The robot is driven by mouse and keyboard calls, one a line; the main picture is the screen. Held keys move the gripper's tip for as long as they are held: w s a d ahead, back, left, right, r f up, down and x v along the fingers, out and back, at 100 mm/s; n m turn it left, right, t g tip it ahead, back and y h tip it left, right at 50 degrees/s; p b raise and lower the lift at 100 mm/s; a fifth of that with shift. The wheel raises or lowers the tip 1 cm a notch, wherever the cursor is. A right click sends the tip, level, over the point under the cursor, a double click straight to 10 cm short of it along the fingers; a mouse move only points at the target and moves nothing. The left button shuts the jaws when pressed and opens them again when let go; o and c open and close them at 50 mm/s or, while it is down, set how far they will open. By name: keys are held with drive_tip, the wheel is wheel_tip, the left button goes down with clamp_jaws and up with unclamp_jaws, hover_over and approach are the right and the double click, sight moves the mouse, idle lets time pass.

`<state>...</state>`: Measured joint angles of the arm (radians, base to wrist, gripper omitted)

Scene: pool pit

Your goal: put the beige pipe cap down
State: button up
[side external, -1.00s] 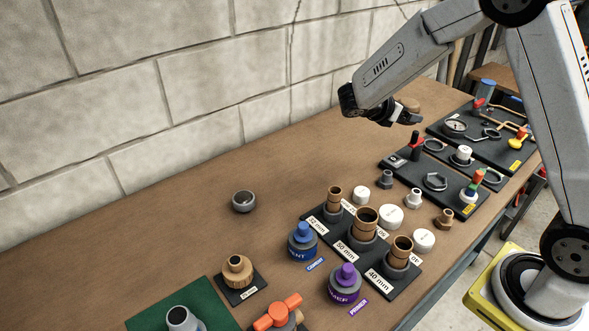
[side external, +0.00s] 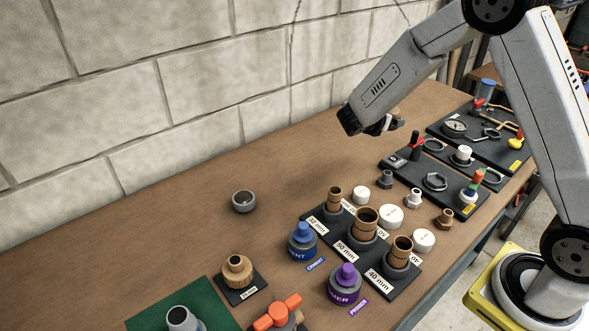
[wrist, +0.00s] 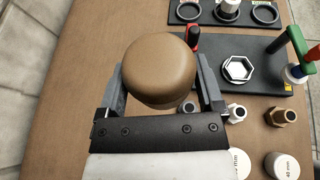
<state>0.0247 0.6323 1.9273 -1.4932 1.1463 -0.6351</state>
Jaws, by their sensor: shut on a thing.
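The beige pipe cap (wrist: 160,70) is a rounded tan-brown cap, large in the wrist view. My gripper (wrist: 162,84) is shut on it, with one finger on each side. In the side external view, my gripper (side external: 389,123) is above the far part of the bench, left of the black tool boards. The cap (side external: 397,113) shows only partly there, behind the fingers. It looks held above the wood; the exact gap to the bench cannot be told.
A black board (side external: 408,178) with a hex ring lies right of my gripper. White caps (side external: 391,215) and fittings stand nearer the camera, beside a pipe-size rack (side external: 331,240). Bare bench (side external: 300,160) lies to the left, along the block wall.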

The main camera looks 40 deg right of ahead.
drive_tip(key=shift+f, duration=2.2)
hover_over(351, 151)
drive_tip(key=s, duration=0.1)
drive_tip(key=f, duration=0.8)
drive_tip(key=shift+s+a+f, duration=0.15)
drive_tip(key=shift+s+a, duration=0.05)
drive_tip(key=shift+w+d+f, duration=0.15)
drive_tip(key=shift+w+f, duration=0.45)
drive_tip(key=shift+w+d+f, duration=0.1)
drive_tip(key=shift+w+f, duration=0.1)
drive_tip(key=shift+f, duration=1.55)
drive_tip(key=shift+f, duration=0.1)
